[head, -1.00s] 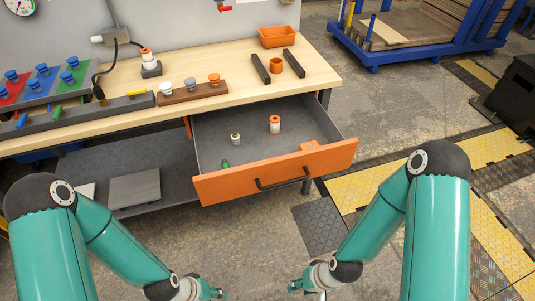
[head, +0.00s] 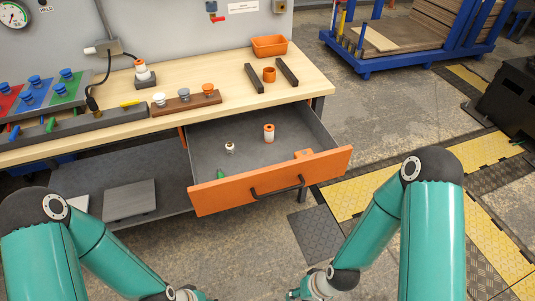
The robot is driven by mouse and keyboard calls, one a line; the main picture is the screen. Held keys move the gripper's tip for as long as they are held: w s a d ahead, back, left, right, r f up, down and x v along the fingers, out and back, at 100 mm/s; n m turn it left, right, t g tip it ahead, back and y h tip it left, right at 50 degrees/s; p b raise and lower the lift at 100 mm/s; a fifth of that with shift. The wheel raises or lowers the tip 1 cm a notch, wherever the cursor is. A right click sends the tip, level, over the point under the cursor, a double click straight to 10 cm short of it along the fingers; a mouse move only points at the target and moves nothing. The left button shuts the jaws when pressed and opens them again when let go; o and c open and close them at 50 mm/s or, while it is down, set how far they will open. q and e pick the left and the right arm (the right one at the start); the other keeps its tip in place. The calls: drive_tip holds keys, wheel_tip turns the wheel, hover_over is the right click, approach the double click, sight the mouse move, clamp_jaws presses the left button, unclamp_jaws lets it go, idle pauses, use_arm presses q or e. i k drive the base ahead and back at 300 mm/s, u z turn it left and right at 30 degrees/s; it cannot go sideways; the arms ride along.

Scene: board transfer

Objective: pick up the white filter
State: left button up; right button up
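The orange drawer (head: 225,192) under the workbench is pulled open. In it stands a white cylinder with orange ends (head: 268,134), which looks like a filter. A smaller white piece with a dark base (head: 230,148) stands left of it, and a small green piece (head: 221,174) lies near the drawer front. Another white and orange piece (head: 141,69) sits in a grey holder on the bench. My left gripper (head: 198,296) and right gripper (head: 294,294) are at the bottom edge, both in front of the drawer and apart from it. Their fingers are mostly cut off.
The wooden bench top (head: 215,77) carries a brown rack (head: 186,105) with several knobs, two dark bars, an orange ring (head: 268,75) and an orange bin (head: 269,47). A blue pallet rack (head: 365,66) stands at the back right.

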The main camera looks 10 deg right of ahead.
sight(269, 129)
drive_tip(key=z, duration=0.4)
drive_tip(key=k, duration=0.9)
drive_tip(key=u, duration=0.65)
drive_tip(key=i, duration=1.35)
